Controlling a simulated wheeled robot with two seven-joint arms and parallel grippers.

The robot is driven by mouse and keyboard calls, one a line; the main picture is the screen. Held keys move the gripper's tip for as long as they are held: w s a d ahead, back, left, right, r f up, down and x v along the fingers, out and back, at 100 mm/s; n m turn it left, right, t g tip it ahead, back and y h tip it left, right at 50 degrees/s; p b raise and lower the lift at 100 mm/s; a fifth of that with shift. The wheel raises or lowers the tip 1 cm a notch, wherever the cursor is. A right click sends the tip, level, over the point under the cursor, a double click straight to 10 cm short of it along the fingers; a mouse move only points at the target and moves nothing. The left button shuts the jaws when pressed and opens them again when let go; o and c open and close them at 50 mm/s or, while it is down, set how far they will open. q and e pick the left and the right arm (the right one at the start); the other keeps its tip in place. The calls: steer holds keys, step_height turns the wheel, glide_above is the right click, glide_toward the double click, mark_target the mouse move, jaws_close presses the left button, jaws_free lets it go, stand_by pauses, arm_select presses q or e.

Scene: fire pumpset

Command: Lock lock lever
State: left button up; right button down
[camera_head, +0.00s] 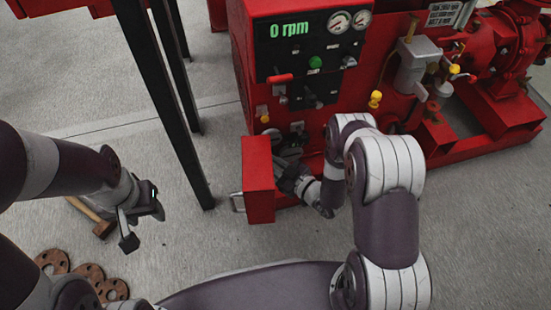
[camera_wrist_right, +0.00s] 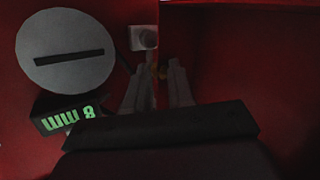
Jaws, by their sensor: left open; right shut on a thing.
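The red pumpset cabinet (camera_head: 325,110) stands at the top middle with its control panel facing me. My right gripper (camera_wrist_right: 160,90) is low at the cabinet's front, behind an open red door or box (camera_head: 258,180). In the right wrist view its two grey fingers are close together around a small, dim, yellowish part (camera_wrist_right: 158,72). This part may be the lock lever, but its shape is mostly hidden by the fingers. In the head view the right fingertips are hard to make out. My left gripper (camera_head: 140,212) is open and empty over the floor at the left.
A grey disc with a dark slot (camera_wrist_right: 68,50) and a black block with green digits (camera_wrist_right: 68,115) are left of the right fingers. Black posts (camera_head: 160,90) stand between my arms. A hammer (camera_head: 92,215) and several brown flanges (camera_head: 90,275) lie at lower left.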

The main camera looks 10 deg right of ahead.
steer(key=c, duration=1)
jaws_free()
steer(key=p+v, duration=0.5)
steer(key=v, duration=0.7)
steer(key=shift+s+d+r, duration=0.1)
steer(key=shift+s+d, duration=0.05)
steer(key=shift+s, duration=0.15)
